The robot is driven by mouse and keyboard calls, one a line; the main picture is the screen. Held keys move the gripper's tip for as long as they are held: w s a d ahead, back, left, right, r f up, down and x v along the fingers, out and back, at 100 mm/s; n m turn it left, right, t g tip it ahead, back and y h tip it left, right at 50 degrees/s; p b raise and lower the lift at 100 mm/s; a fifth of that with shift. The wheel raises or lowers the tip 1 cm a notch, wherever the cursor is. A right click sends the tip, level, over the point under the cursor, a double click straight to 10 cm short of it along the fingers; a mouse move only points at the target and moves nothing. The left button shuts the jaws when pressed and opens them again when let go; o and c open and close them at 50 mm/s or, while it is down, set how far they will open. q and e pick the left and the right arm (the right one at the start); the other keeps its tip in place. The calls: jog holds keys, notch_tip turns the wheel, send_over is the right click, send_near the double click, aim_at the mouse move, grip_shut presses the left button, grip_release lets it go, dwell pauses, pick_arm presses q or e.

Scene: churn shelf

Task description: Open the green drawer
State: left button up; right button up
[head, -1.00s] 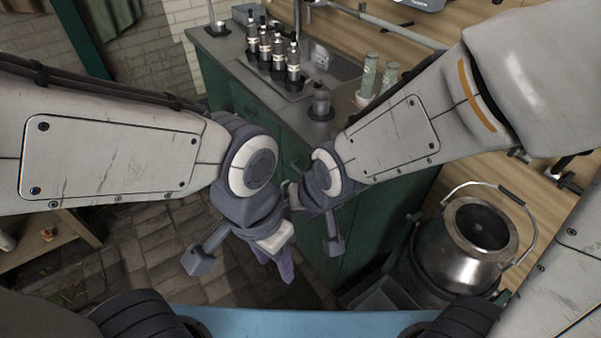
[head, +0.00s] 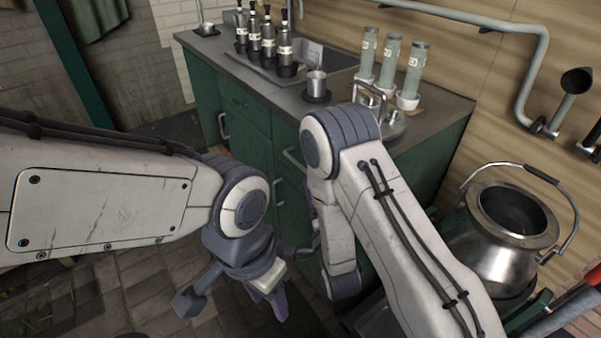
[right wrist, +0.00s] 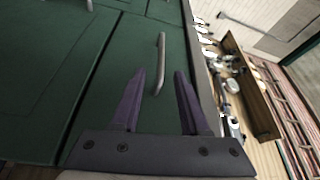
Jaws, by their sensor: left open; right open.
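The green drawer (head: 287,136) is a front under the counter edge, with a metal bar handle (head: 293,159). It looks flush with the cabinet. In the right wrist view, a drawer front (right wrist: 135,60) and its bar handle (right wrist: 161,60) lie ahead of my right gripper (right wrist: 160,73). That gripper is open, and the handle shows between its two purple fingers; I cannot tell whether they touch it. In the head view my right arm hides most of the right gripper. My left gripper (head: 268,294) is open and empty, low over the floor in front of the cabinet.
The green cabinet (head: 205,84) has other handles. Its grey counter (head: 245,65) holds several dark bottles (head: 268,45), a metal cup (head: 316,84) and pale tubes (head: 390,62). A metal churn (head: 500,240) stands at the right. The paved floor (head: 130,285) is open at the left.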

aim_at(300, 165)
jog(key=x, duration=1)
jog(key=shift+w+r, duration=0.1)
jog(key=shift+w, duration=0.1)
grip_shut()
dwell(1.1)
